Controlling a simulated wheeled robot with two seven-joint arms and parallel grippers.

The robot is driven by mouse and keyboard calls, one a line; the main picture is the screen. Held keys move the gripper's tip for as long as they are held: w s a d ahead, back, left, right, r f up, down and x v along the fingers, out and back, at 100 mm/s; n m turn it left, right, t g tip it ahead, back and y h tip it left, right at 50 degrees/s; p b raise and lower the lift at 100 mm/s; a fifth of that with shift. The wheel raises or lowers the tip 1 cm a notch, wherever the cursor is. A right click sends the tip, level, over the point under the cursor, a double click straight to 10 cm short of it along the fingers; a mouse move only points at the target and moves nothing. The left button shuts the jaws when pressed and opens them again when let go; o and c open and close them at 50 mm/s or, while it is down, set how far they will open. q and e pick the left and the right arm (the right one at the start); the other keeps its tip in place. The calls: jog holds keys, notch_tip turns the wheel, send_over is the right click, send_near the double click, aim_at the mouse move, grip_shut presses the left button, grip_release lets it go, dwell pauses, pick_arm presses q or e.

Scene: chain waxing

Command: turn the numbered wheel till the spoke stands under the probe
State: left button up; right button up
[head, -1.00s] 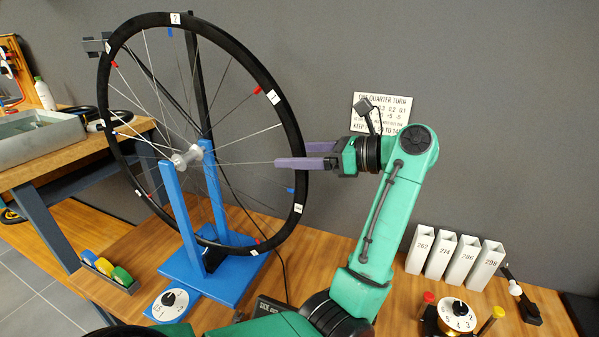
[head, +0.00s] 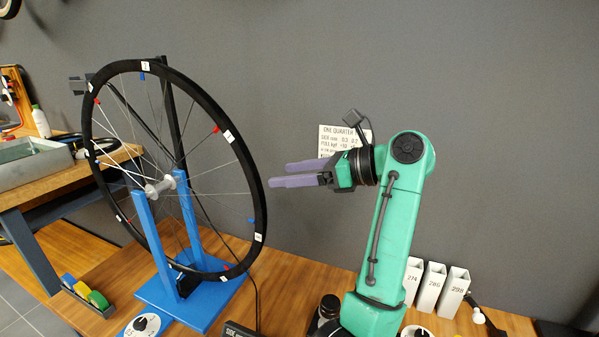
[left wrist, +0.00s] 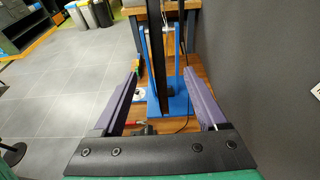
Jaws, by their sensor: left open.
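The wheel (head: 259,185) stands upright in a blue stand (head: 190,306). Its black rim bears white number labels and red and blue marks; the numbers are too small to read surely. A dark arm with a grey block (head: 77,86) sits by the rim's upper left; I cannot tell whether this is the probe. My left gripper (head: 278,174) has purple fingers and is open and empty, just right of the rim, apart from it. In the left wrist view the rim (left wrist: 158,50) shows edge-on between the open fingers, beyond them. My right gripper is not in view.
A sign (head: 330,140) hangs on the grey wall behind my gripper. White numbered boxes (head: 453,292) stand at the right. A dial (head: 143,326) and coloured rolls (head: 96,298) lie at the lower left. A tray (head: 30,165) rests on the left bench.

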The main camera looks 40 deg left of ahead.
pick_arm(q)
jog(key=h+p, duration=0.2)
jog(key=p, duration=0.6)
send_near(238, 144)
jog(key=shift+t, duration=0.4)
jog(key=b+x, duration=0.1)
jog(key=x, duration=0.3)
jog(key=shift+w+a+f+b, duration=0.15)
jog(key=shift+f+b, duration=0.15)
jog(key=b+x, duration=0.1)
jog(key=x, duration=0.5)
jog(key=shift+a, duration=0.2)
jog(key=shift+f+b, duration=0.1)
jog(key=shift+b, duration=0.4)
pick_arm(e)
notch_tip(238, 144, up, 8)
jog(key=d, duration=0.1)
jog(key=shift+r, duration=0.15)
pick_arm(q)
grip_shut()
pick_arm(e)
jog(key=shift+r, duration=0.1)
